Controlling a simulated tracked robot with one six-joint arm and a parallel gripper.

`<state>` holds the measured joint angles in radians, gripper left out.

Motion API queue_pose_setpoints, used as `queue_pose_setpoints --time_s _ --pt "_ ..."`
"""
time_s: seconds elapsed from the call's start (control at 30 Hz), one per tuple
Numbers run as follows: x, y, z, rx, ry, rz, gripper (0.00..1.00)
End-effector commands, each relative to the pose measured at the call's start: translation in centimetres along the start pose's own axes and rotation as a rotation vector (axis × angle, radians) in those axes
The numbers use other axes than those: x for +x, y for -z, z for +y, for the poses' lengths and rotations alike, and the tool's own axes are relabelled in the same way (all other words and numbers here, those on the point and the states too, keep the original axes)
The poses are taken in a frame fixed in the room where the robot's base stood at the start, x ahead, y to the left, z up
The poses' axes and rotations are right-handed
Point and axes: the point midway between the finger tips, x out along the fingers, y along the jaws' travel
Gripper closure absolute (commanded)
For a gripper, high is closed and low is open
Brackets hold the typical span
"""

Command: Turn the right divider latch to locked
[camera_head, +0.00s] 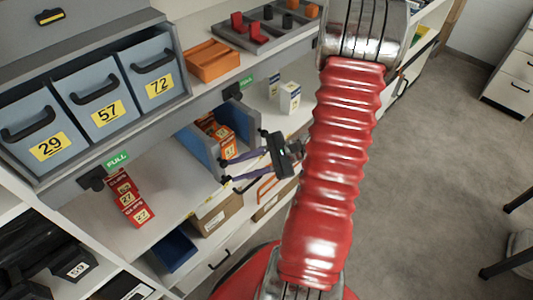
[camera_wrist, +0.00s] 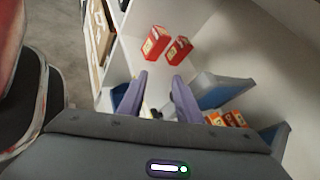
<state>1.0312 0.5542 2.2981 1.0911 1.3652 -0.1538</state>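My gripper (camera_head: 223,171) is in front of the middle shelf bay in the head view, with its two purple fingers pointing left. In the wrist view the fingers (camera_wrist: 158,80) are spread apart, with no object clearly held. A blue divider panel (camera_head: 201,151) stands on the shelf just behind the fingertips, beside orange boxes (camera_head: 222,133). A blue panel also shows right of the fingers in the wrist view (camera_wrist: 222,91). I cannot make out the right divider latch or its position. A small dark part between the fingers in the wrist view is too unclear to name.
Red boxes (camera_head: 130,198) stand on the shelf at left. Grey bins (camera_head: 90,97) are above, with black fittings (camera_head: 92,179) and green FULL tags (camera_head: 116,161) on the shelf edge. A cardboard box (camera_head: 216,212) and blue tray (camera_head: 174,250) are below.

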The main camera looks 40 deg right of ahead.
Motion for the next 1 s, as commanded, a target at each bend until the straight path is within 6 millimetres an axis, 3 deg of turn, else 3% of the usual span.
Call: queue_pose_setpoints --time_s 0.37,0.7,0.83,1.0 --pt "-5.2 8.4 -0.4 0.273 0.422 -0.073 0.69" --pt "-10.7 16.4 2.1 0.474 0.811 -0.106 0.69" --pt "-12.1 18.4 3.3 0.521 0.915 -0.109 0.69" --pt "-12.8 19.4 3.9 0.543 0.968 -0.110 0.69"
